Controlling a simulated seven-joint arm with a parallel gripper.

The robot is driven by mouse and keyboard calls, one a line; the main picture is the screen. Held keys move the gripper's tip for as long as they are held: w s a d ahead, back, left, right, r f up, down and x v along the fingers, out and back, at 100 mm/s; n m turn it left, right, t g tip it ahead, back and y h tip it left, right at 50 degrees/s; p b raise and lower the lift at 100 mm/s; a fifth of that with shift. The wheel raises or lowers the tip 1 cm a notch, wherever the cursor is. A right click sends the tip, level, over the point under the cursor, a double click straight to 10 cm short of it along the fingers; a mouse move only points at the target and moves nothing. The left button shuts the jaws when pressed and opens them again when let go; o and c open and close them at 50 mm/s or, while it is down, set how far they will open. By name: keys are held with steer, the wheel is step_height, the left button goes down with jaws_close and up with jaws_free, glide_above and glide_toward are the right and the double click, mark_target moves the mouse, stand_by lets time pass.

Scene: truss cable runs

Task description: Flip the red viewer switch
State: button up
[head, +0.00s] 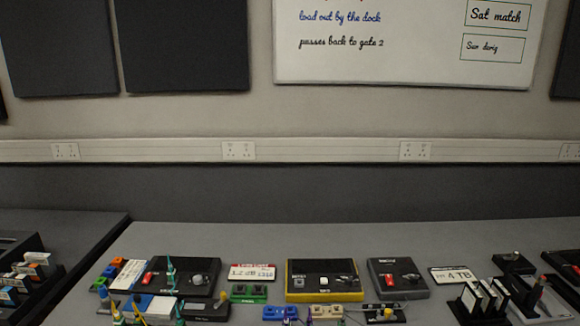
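Two red switches show in the head view. One red switch (147,278) is on the left end of a dark box (186,267) at the left of the bench. The other red switch (388,282) is on a dark grey box (410,265) right of the middle, beside a black knob. The lettering on the boxes is too small to tell which one is the viewer, and the switch positions cannot be made out. My gripper is not in view.
A yellow-edged box (350,281) with a white switch stands between the two boxes. Small green (249,294) and blue blocks, teal cones (171,275) and label cards (252,272) crowd the front. Card holders (480,303) stand at right. The bench behind the boxes is clear.

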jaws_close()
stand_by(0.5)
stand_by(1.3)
